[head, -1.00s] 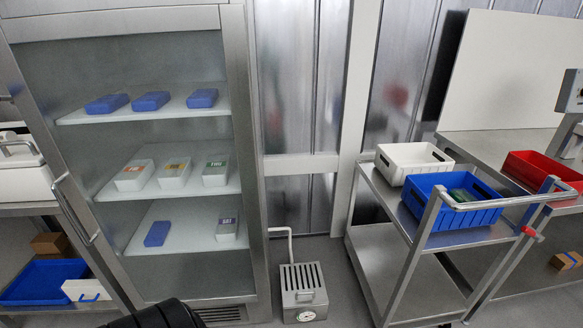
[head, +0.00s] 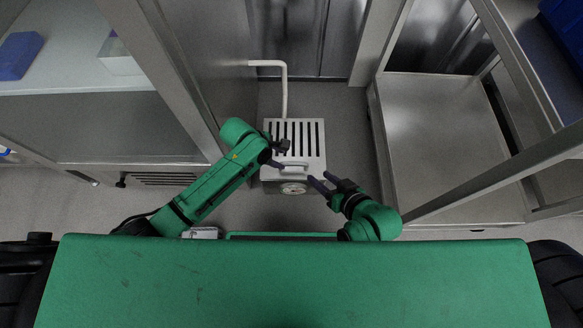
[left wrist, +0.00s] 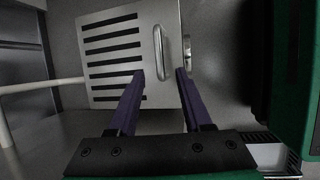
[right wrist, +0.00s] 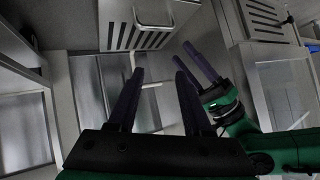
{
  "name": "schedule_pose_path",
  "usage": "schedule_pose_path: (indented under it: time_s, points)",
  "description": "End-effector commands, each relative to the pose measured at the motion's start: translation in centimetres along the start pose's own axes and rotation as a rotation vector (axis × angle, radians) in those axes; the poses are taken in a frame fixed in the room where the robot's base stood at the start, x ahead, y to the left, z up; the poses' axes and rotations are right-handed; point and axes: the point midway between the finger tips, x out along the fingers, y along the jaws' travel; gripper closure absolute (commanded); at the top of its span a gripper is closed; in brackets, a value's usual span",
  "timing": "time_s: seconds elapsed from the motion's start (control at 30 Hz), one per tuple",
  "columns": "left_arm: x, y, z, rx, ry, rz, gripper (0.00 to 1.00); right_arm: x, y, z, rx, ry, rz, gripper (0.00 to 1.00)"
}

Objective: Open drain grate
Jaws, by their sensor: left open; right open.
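The drain grate (head: 312,135) is the slotted metal top of a small steel box on the floor, and it lies flat. Its bar handle (head: 291,165) is at the near edge, above a round dial (head: 292,188) on the box front. My left gripper (head: 283,155) is open at the handle's left end. In the left wrist view the handle (left wrist: 159,52) lines up with the gap between its fingers (left wrist: 160,73); contact cannot be told. My right gripper (head: 320,181) is open and empty, to the right of the box's front. The grate also shows in the right wrist view (right wrist: 120,37).
A glass-fronted cabinet (head: 170,90) stands close on the left. A steel cart (head: 440,130) stands on the right. A white pipe (head: 284,95) rises behind the box. Bare floor (head: 345,130) lies between box and cart.

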Motion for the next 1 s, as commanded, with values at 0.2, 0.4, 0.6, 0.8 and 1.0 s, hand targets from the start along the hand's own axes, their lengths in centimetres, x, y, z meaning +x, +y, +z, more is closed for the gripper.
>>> schedule_pose_path:
  time_s: [0.2,0.4,0.6,0.8,1.0]
  points:
    - [2.1,-0.1,-0.1,-0.011,0.001,-0.003,0.51,1.0,-1.1,1.0,0.027,0.119,-0.037,0.5]
    - [6.3,-0.1,-0.2,-0.011,0.001,0.0,0.51,3.0,-0.6,3.1,0.051,0.206,-0.048,0.5]
    - [7.4,0.1,0.0,-0.011,0.002,0.001,0.51,3.4,-0.5,3.6,0.058,0.229,-0.047,0.5]
    - [7.3,0.0,0.0,-0.011,0.002,0.0,0.58,3.3,-0.5,3.5,0.058,0.229,-0.047,0.5]
    - [7.3,0.0,0.0,-0.011,0.002,0.0,1.0,3.3,-0.5,3.5,0.058,0.228,-0.047,0.5]
